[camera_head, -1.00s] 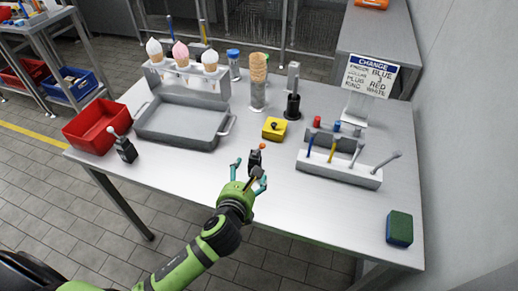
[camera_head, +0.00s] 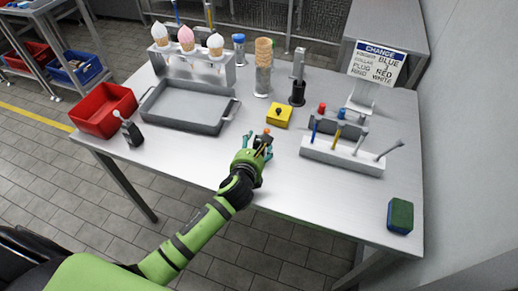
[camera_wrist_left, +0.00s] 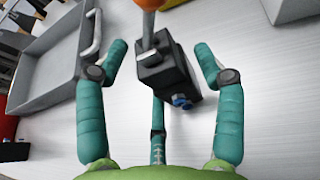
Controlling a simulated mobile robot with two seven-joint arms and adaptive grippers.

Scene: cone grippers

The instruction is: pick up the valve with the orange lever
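The valve with the orange lever (camera_head: 264,141) stands on the table near its front middle, partly hidden by my left gripper (camera_head: 255,155) in the head view. In the left wrist view the valve (camera_wrist_left: 164,72) is a dark block with a grey lever, an orange knob at the top edge and a blue part low on its right. My left gripper (camera_wrist_left: 160,66) has its teal fingers spread, one at each side of the valve and one below it in the picture. Gaps show between the side fingers and the block; whether the lower finger touches it I cannot tell. My right gripper is out of view.
A second dark valve with a pale knob (camera_head: 131,131) stands by the red bin (camera_head: 103,110). A grey tray (camera_head: 152,118) is behind left, a yellow box (camera_head: 278,115) just behind. A tool rack (camera_head: 340,157) is to the right, a green sponge (camera_head: 400,216) at front right.

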